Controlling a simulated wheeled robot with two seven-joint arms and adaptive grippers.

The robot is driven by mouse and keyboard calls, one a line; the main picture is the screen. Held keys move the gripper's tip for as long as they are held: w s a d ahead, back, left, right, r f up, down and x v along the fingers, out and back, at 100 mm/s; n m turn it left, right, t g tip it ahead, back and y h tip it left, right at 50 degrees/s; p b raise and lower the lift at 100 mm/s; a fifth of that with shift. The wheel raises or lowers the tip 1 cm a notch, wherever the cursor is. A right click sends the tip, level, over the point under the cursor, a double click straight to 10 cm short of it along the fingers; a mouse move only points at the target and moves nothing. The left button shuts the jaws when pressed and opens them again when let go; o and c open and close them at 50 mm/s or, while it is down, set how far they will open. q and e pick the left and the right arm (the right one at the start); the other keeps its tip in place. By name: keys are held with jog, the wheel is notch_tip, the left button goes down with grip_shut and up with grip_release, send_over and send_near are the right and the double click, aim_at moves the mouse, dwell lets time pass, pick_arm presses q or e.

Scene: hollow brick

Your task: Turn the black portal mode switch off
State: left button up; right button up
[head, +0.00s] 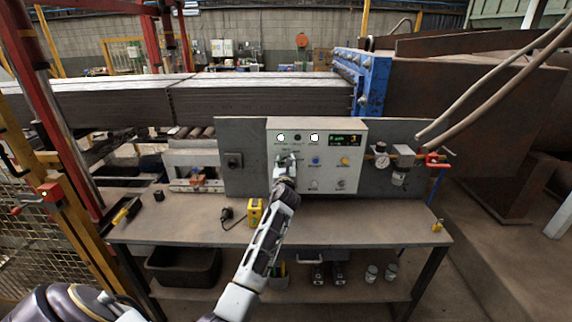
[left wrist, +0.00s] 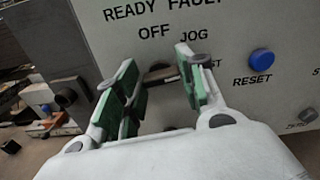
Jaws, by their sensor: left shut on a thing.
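The grey control panel (head: 325,178) stands upright at the back of the workbench. My left gripper (head: 285,163) reaches its upper left part and hides the switch in the head view. In the left wrist view, the black portal mode switch (left wrist: 160,74) lies between the green-padded fingers of my left gripper (left wrist: 157,66). The gripper is shut on the switch. Labels "OFF" and "JOG" show above it, with a partly hidden label ending in "ST" to the right. The exact pointing of the knob is hard to tell. My right gripper is not in view.
A blue reset button (left wrist: 261,62) sits right of the switch; a yellow button (head: 345,161) is farther right. Two lamps above are lit white, beside a small display (head: 345,140). A yellow tape measure (head: 255,212) lies on the bench (head: 190,226). A gauge (head: 382,161) stands right.

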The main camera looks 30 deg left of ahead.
pick_arm(q)
jog(key=n+b, duration=0.1)
jog(key=n, duration=0.4)
jog(key=n+b, duration=0.1)
jog(key=n, duration=0.5)
jog(key=n+b, duration=0.1)
jog(key=n, duration=0.4)
jog(key=shift+s+a+f, duration=0.1)
jog(key=shift+a+f, duration=0.1)
jog(key=shift+f, duration=0.1)
jog(key=shift+n, duration=0.3)
